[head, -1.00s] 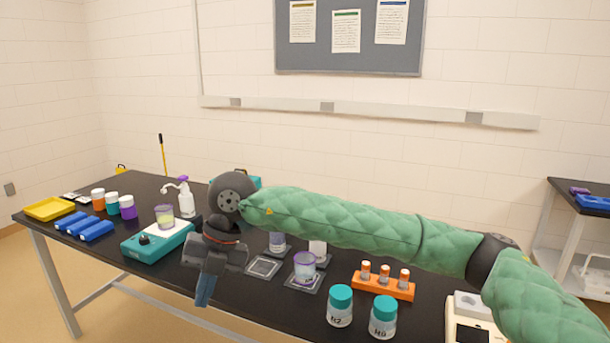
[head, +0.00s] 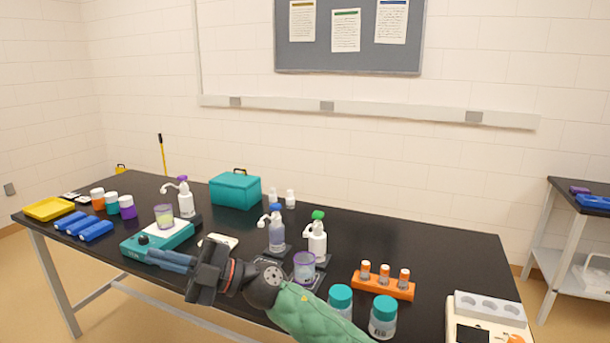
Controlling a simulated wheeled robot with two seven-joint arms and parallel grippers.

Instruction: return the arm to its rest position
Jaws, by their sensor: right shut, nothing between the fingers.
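My right arm, in a green quilted sleeve, comes in from the bottom of the head view. Its right gripper (head: 168,262) points left, low over the front edge of the table, in front of the teal stirrer-like device (head: 158,240). Its blue fingers are shut and empty. A purple-tinted cup (head: 305,266) stands just behind my wrist, on a dark square pad. My left gripper is not in the view.
The table's back right is clear.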

